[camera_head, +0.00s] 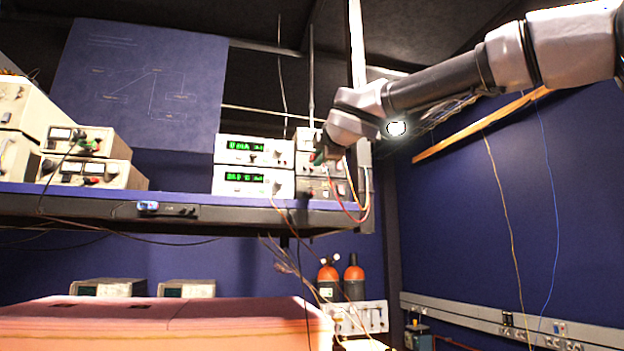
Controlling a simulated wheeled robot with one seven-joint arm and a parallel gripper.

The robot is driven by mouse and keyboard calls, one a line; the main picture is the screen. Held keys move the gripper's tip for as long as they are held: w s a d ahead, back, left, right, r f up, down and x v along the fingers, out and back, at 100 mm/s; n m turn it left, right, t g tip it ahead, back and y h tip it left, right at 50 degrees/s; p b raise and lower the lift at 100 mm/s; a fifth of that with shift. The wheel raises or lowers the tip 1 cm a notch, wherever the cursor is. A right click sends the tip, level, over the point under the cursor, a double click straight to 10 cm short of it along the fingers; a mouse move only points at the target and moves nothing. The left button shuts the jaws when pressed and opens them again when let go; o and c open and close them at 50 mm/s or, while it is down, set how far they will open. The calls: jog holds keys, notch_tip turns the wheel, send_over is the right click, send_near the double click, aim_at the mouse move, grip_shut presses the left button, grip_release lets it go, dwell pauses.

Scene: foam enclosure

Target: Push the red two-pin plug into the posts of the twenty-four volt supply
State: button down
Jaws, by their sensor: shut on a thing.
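My gripper (320,152) is at the end of my arm, which reaches in from the upper right. It is shut on the red two-pin plug (313,157), of which only a small reddish spot shows at its tip. It is in front of the stacked grey supplies (306,139) at the right end of the shelf. My gripper covers part of their fronts. I cannot tell whether the plug touches any posts. Left of it stand two supplies with green displays (242,146); the digits are too blurred to tell which is the twenty-four volt one.
The shelf (250,202) has a blue front edge. Red and yellow leads (352,205) hang near my gripper. More instruments (90,142) stand at the shelf's left. Orange bottles (328,280) and a pink foam block (160,322) are below. The space right of the shelf is fairly open.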

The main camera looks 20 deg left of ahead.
notch_tip(320, 180, down, 7)
jog(key=s+d, duration=0.1)
jog(key=s, duration=0.1)
jog(key=shift+d+f, duration=0.2)
jog(key=shift+x, duration=2.85)
jog(key=shift+x, duration=1.3)
jog(key=c, duration=0.8)
grip_release()
jog(key=shift+o, duration=0.2)
jog(key=v, duration=1.1)
